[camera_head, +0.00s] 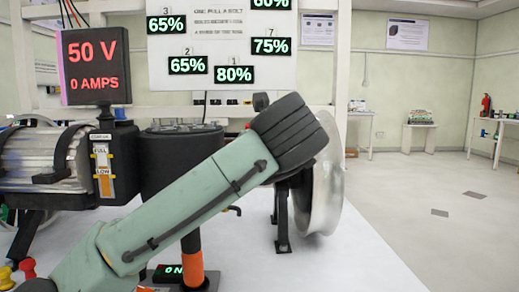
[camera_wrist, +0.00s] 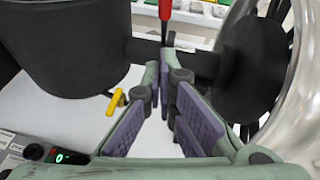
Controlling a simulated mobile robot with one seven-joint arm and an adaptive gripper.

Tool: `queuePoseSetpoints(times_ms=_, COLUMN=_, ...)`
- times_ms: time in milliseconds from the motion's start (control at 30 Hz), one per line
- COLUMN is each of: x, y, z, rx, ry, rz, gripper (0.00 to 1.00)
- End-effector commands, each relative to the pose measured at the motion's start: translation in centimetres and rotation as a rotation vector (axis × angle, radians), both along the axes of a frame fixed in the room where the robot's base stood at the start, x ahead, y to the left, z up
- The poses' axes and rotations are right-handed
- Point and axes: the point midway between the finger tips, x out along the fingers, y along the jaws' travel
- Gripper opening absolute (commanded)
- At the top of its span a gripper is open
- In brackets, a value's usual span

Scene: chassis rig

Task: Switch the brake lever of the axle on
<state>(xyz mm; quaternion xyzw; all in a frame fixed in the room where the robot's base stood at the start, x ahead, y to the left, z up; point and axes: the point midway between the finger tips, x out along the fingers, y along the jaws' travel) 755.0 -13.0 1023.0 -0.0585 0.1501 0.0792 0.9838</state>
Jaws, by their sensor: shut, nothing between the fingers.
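My gripper (camera_wrist: 166,78) is shut and empty in the wrist view, its fingertips close together just below the dark axle (camera_wrist: 145,50). A red-handled lever (camera_wrist: 165,10) stands upright beyond the fingertips, by the axle. A yellow handle (camera_wrist: 115,102) lies left of the fingers, apart from them. No label shows which is the brake lever. In the head view my arm hides the gripper and most of the axle.
A silver wheel (camera_head: 327,180) stands right of my wrist; it also shows close by in the wrist view (camera_wrist: 299,85). A black drum (camera_wrist: 72,45) is at the left. A motor (camera_head: 40,160) and a "50 V, 0 AMPS" display (camera_head: 92,66) stand left. The white tabletop (camera_head: 345,262) is clear at front right.

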Motion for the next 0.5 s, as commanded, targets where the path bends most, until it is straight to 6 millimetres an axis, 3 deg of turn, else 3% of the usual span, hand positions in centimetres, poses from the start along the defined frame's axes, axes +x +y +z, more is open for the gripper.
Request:
queuePoseSetpoints(times_ms=133, x=2.9, y=0.4, z=-1.0, rx=-0.001, ry=0.003, rz=0.001, gripper=0.00)
queuePoseSetpoints(times_ms=200, x=3.9, y=0.7, z=-0.1, rx=-0.002, ry=0.000, rz=0.002, gripper=0.00)
queuePoseSetpoints(times_ms=500, x=6.2, y=1.2, z=0.9, rx=0.001, ry=-0.001, rz=0.000, gripper=0.00)
